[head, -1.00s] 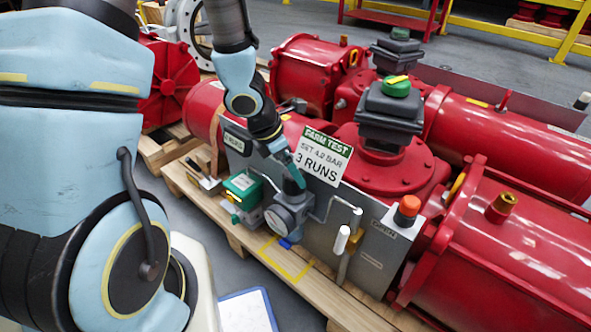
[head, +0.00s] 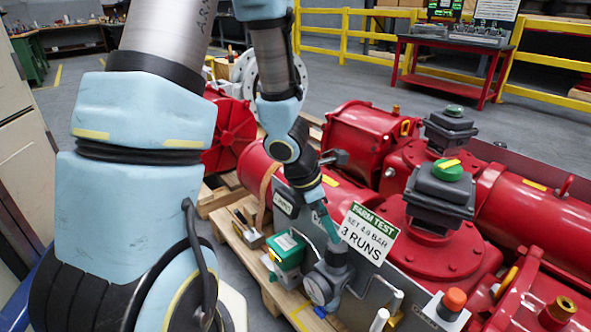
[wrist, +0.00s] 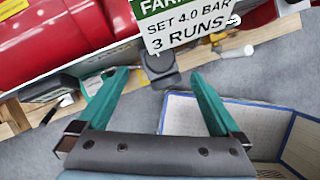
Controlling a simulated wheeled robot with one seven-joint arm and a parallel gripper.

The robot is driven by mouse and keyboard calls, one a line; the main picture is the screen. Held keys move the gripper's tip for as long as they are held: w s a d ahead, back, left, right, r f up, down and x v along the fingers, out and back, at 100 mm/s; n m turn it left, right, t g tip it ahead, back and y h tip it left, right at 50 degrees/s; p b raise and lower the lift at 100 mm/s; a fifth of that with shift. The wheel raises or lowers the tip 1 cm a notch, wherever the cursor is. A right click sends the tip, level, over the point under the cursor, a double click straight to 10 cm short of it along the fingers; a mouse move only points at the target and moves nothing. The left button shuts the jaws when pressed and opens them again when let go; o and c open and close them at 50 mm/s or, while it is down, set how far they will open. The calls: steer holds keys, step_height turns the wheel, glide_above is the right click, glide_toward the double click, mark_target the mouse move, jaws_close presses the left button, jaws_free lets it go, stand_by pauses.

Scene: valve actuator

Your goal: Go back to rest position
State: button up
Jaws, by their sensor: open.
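My gripper (head: 330,225) has teal fingers and hangs in front of the grey panel, beside the white and green "FARM TEST, 3 RUNS" sign (head: 368,235). The sign (wrist: 188,22) shows beyond the fingertips there. My arm is extended forward over the pallet.
Red actuators (head: 435,235) with a green-topped indicator box (head: 440,185) fill the right. A green box (head: 287,250) sits on the wooden pallet (head: 248,250). A blue-edged bin (wrist: 265,118) lies below the gripper. A red bench (head: 450,55) and yellow rails stand behind.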

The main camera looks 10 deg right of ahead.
steer(key=a+r+m+y, duration=0.1)
steer(key=a+r+m, duration=0.3)
steer(key=a+m, duration=0.35)
steer(key=w+a+r+m+t+y, duration=0.1)
steer(key=a+r+m+y, duration=0.15)
steer(key=a+m, duration=0.45)
steer(key=a+r+m+y, duration=0.1)
steer(key=a+r+m, duration=0.3)
steer(key=a+m, duration=0.3)
step_height(320, 180, up, 21)
steer(key=n+p, duration=0.1)
steer(key=p, duration=1.9)
steer(key=shift+w+a+f+p, duration=0.15)
steer(key=shift+w+a+p, duration=0.05)
steer(key=shift+a+p, duration=0.15)
steer(key=shift+d+n, duration=0.15)
steer(key=shift+n, duration=0.1)
